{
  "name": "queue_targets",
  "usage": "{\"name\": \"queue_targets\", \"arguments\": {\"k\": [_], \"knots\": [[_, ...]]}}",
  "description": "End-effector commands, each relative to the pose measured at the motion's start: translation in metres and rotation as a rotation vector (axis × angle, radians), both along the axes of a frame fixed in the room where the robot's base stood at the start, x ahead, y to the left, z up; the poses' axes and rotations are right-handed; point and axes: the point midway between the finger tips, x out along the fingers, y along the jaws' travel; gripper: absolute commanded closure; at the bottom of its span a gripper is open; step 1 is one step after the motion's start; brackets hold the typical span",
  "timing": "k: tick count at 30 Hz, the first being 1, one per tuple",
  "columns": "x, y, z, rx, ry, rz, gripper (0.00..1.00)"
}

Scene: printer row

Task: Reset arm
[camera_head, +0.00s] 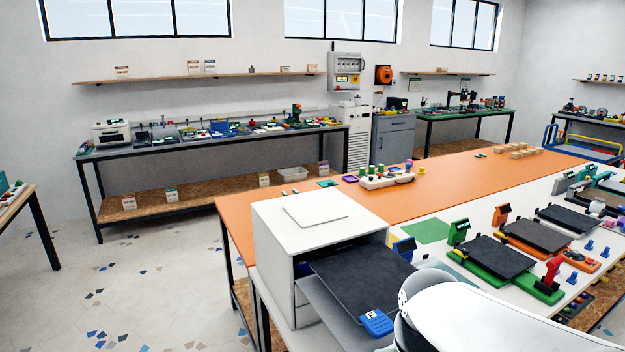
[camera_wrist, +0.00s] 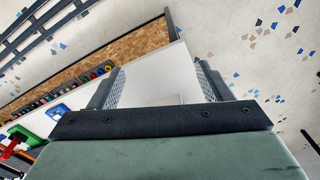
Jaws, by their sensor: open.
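My gripper (camera_wrist: 158,82) shows in the wrist view with its two grey, ribbed fingers spread apart. Nothing is held between them. A pale flat surface (camera_wrist: 160,75) lies beyond the fingers; I cannot tell how far off it is. My white arm (camera_head: 490,318) fills the lower right corner of the head view, in front of the white worktable. My gripper itself cannot be made out in the head view.
A white box-shaped printer enclosure (camera_head: 305,225) stands left of my arm, with a dark plate (camera_head: 360,275) and a blue tag (camera_head: 377,322) projecting from it. Several small printers with dark beds (camera_head: 495,257) line the right. The orange tabletop (camera_head: 440,190) behind is mostly clear.

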Motion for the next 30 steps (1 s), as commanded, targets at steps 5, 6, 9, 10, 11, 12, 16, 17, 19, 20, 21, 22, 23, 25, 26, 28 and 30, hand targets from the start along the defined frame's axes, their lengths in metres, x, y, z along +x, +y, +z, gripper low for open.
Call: {"name": "queue_targets", "arguments": {"k": [5, 6, 9, 10, 11, 12, 16, 17, 19, 20, 21, 22, 23, 25, 26, 28, 30], "knots": [[-0.042, -0.001, -0.041, 0.005, -0.004, -0.071, 0.28], [-0.046, -0.001, -0.045, 0.005, -0.005, -0.077, 0.28], [-0.050, -0.001, -0.048, 0.006, -0.005, -0.085, 0.28], [-0.050, -0.001, -0.048, 0.006, -0.005, -0.085, 0.28], [-0.049, -0.001, -0.048, 0.006, -0.005, -0.085, 0.28], [-0.049, -0.001, -0.048, 0.006, -0.005, -0.084, 0.28], [-0.049, -0.001, -0.048, 0.006, -0.005, -0.083, 0.28], [-0.049, -0.001, -0.048, 0.006, -0.005, -0.083, 0.28], [-0.049, -0.001, -0.048, 0.006, -0.005, -0.083, 0.28], [-0.049, -0.001, -0.048, 0.006, -0.005, -0.083, 0.28], [-0.049, -0.001, -0.048, 0.006, -0.005, -0.083, 0.28], [-0.049, -0.001, -0.047, 0.006, -0.005, -0.083, 0.28], [-0.049, -0.001, -0.047, 0.006, -0.005, -0.082, 0.28], [-0.049, -0.001, -0.047, 0.006, -0.005, -0.082, 0.28], [-0.049, -0.001, -0.047, 0.006, -0.005, -0.082, 0.28], [-0.049, -0.001, -0.047, 0.006, -0.004, -0.082, 0.28], [-0.049, -0.001, -0.047, 0.006, -0.004, -0.082, 0.28]]}}
